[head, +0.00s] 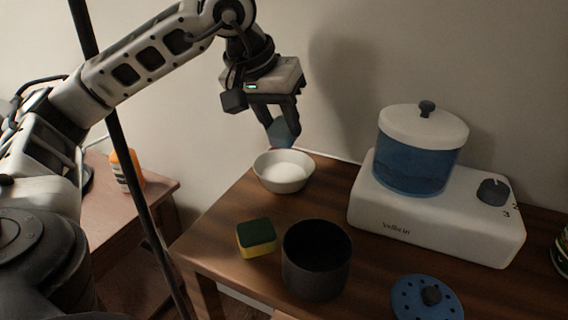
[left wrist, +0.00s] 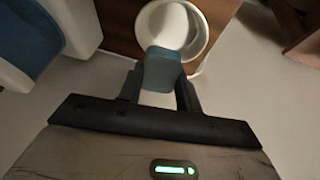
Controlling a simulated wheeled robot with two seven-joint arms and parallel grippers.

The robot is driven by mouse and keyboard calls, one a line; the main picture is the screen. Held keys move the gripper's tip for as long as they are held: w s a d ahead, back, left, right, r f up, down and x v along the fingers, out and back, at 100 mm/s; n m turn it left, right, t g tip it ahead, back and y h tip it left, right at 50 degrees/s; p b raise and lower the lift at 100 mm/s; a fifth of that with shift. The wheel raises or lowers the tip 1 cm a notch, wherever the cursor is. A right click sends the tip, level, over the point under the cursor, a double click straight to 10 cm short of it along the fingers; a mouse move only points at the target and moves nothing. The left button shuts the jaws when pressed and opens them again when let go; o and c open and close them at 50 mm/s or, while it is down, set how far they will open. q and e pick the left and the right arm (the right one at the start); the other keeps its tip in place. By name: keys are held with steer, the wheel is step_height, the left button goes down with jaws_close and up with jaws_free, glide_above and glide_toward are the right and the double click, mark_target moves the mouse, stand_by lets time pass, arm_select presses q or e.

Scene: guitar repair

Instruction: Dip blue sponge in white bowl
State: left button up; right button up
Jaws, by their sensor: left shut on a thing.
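My left gripper (head: 283,121) is shut on the blue sponge (head: 282,134), which hangs down between its fingers. The sponge is just above the white bowl (head: 283,182) on the brown table. In the left wrist view the sponge (left wrist: 162,70) sits between the fingertips and covers part of the bowl (left wrist: 196,22). The bowl shows a plain white inside; I cannot tell if there is liquid in it. My right gripper is not in view.
A yellow and green sponge (head: 257,239) and a dark pot (head: 316,262) stand in front of the bowl. A white appliance (head: 420,217) with a blue container (head: 416,158) stands to the right. A blue lid (head: 411,303) lies at the front. The wall is close behind.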

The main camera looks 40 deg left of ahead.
mark_target(279, 127)
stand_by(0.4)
arm_select(q)
step_height(279, 127, up, 4)
steer(key=p, duration=0.3)
steer(key=shift+r+p, duration=0.1)
steer(key=shift+p, duration=0.3)
stand_by(0.4)
